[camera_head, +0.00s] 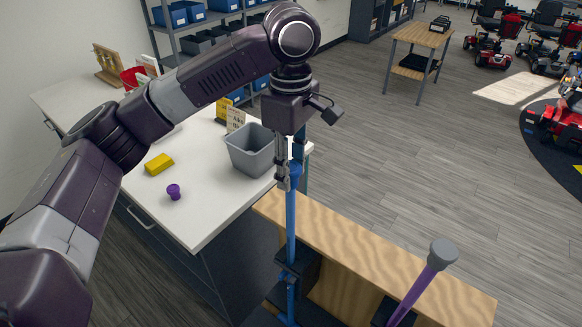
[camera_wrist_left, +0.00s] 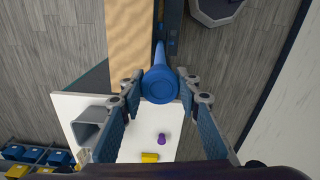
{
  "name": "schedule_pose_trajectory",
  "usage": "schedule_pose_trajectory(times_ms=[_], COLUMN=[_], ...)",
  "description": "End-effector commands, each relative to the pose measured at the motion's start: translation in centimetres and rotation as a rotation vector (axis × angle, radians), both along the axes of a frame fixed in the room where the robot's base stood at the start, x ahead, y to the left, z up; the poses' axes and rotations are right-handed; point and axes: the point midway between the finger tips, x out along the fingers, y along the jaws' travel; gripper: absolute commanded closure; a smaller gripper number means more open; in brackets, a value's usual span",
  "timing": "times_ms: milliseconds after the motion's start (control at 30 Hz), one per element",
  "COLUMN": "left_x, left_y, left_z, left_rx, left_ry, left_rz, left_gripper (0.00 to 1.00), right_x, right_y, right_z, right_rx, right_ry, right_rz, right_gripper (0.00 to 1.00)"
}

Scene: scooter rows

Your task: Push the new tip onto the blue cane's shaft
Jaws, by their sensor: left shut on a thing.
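The blue cane's shaft (camera_head: 291,225) stands upright in a dark clamp on the wooden bench. My left gripper (camera_head: 289,177) points down at its top end and is shut on the blue tip (camera_head: 295,169). In the left wrist view the tip's round end (camera_wrist_left: 160,85) sits between my two fingers, with the blue shaft (camera_wrist_left: 160,54) in line behind it. The tip appears to meet the shaft's end; how far it is pushed on, I cannot tell. My right gripper is not in view.
A purple cane with a grey tip (camera_head: 443,253) leans at the wooden bench (camera_head: 350,249). The white counter (camera_head: 212,216) holds a grey bin (camera_head: 250,151), a purple tip (camera_head: 174,191) and a yellow block (camera_head: 159,164). Open floor lies to the right.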

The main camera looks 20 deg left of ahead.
Motion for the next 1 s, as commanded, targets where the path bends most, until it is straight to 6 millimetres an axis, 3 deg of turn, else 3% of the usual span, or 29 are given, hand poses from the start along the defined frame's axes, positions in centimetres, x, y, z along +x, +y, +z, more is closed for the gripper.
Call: schedule_pose_trajectory(times_ms=[600, 633, 800, 1000], left_x=[-0.01, -0.01, -0.01, -0.01], left_y=[0.0, 0.0, 0.01, 0.01], left_z=[-0.69, -0.7, -0.7, -0.69], left_rx=[0.0, 0.0, 0.0, 0.0], left_ry=[0.0, 0.0, 0.0, 0.0], left_rz=[0.0, 0.0, 0.0, 0.0], left_gripper=[0.92, 0.68, 0.5, 0.49], right_x=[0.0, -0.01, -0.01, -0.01], right_y=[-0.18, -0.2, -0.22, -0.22], right_z=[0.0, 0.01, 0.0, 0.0], right_rx=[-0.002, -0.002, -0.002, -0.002], right_ry=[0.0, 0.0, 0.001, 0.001], right_rz=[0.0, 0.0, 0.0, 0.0], right_gripper=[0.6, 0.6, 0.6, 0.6])
